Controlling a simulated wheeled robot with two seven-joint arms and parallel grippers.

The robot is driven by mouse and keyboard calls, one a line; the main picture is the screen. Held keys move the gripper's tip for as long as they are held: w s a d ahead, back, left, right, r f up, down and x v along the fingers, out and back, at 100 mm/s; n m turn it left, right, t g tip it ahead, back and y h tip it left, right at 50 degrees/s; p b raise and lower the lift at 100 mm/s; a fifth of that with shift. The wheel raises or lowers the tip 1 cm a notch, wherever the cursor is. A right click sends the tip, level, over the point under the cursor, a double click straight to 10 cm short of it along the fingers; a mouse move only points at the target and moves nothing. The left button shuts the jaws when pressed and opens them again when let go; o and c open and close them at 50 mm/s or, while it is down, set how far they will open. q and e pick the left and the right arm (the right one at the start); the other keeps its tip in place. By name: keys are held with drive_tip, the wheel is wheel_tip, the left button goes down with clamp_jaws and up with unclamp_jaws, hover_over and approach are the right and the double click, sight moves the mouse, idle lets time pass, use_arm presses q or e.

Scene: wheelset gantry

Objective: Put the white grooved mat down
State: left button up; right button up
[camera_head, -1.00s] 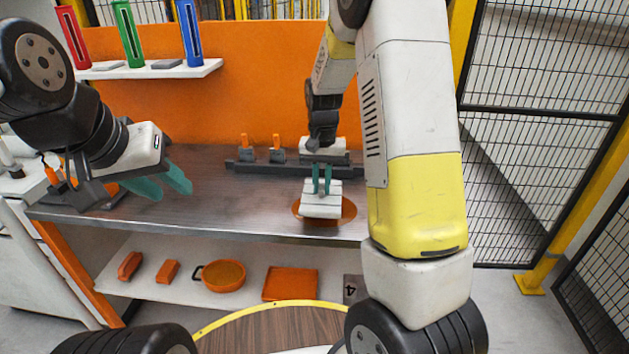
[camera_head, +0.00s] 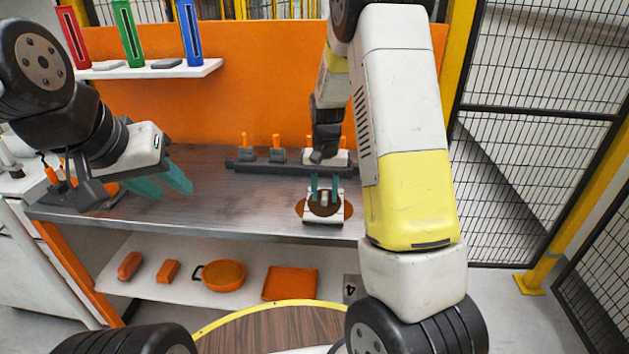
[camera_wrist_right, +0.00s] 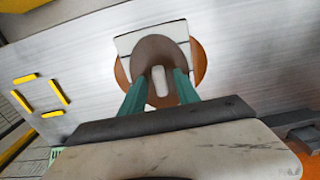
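The white grooved mat (camera_head: 310,218) lies low at the front right of the bench, over a round orange plate (camera_head: 299,208). A brown rounded patch (camera_head: 323,209) covers much of the mat's middle, with a pale strip in its centre; I cannot tell if it is the plate showing through. In the right wrist view the mat (camera_wrist_right: 128,42) and plate (camera_wrist_right: 200,65) show beneath the fingers. My left gripper (camera_head: 170,183) is open and empty above the bench at left.
A dark rail (camera_head: 285,166) with orange-handled pieces runs behind the mat. The bench (camera_head: 235,205) is clear between the grippers. A lower shelf (camera_head: 180,290) holds an orange pan (camera_head: 220,275) and an orange tray (camera_head: 290,283). Mesh fencing stands at right.

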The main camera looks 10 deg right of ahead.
sight(325, 195)
wheel_tip(325, 195, up, 12)
drive_tip(key=s+r+n+t, duration=0.1)
drive_tip(key=s+r+t, duration=0.1)
drive_tip(key=s, duration=0.6)
drive_tip(key=s+a+r+n+t+y, duration=0.1)
drive_tip(key=s+r+t, duration=0.1)
drive_tip(key=s+r, duration=0.3)
drive_tip(key=s+a+r+n+t+y, duration=0.1)
drive_tip(key=s+r, duration=0.3)
drive_tip(key=s, duration=0.7)
drive_tip(key=shift+s+n+t, duration=0.15)
drive_tip(key=shift+n+t, duration=0.25)
drive_tip(key=shift+t, duration=0.2)
drive_tip(key=shift+r, duration=0.15)
